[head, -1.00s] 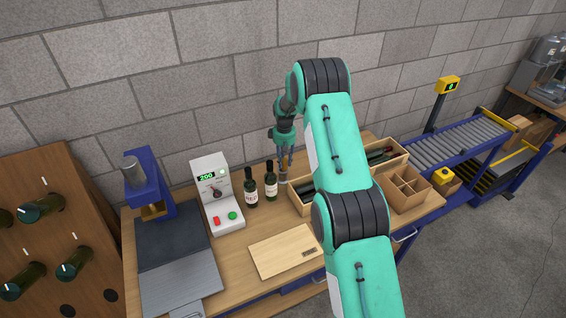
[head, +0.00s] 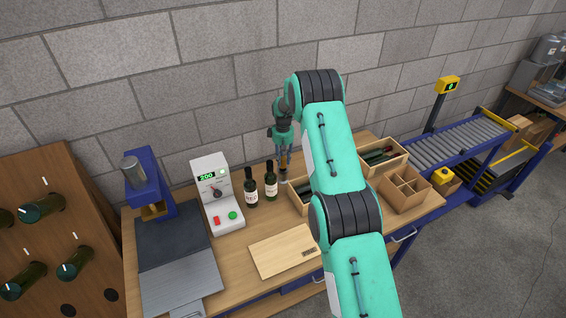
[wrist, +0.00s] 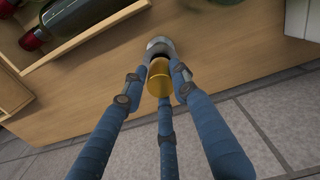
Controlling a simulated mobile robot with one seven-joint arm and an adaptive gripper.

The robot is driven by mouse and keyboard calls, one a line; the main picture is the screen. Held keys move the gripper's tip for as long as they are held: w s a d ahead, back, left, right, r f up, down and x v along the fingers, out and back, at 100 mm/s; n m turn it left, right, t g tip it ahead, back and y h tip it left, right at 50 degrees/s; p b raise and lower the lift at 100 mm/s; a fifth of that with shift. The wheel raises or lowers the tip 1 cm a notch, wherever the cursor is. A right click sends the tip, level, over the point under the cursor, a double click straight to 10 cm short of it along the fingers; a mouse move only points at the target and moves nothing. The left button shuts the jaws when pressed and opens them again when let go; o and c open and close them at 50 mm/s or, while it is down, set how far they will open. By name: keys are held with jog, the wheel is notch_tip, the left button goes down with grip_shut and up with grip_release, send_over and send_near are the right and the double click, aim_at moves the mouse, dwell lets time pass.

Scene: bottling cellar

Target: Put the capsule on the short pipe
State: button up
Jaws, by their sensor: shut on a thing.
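My gripper (wrist: 157,88) has blue fingers with grey joints and is closed around a gold capsule (wrist: 160,80). In the head view my gripper (head: 284,162) points down at the back of the bench, right of two dark bottles. The short grey pipe (wrist: 159,46) shows just beyond the capsule in the wrist view, standing on the wooden bench. The capsule overlaps the near part of the pipe's dark mouth in that view. I cannot tell whether capsule and pipe touch. In the head view the pipe (head: 284,180) is small, below my fingertips.
Two dark bottles (head: 250,188) and a white device (head: 218,197) stand left of the pipe. A wooden crate (wrist: 94,40) holding bottles is close by. A pale wooden board (head: 284,251) lies in front. The block wall is close behind.

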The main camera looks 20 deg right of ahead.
aim_at(283, 158)
jog(key=shift+f, duration=0.95)
jog(key=shift+f, duration=0.15)
jog(key=o, duration=0.6)
jog(key=shift+o, duration=0.2)
notch_tip(283, 158, up, 12)
jog(key=shift+r, duration=0.15)
jog(key=shift+r, duration=0.1)
dwell(0.3)
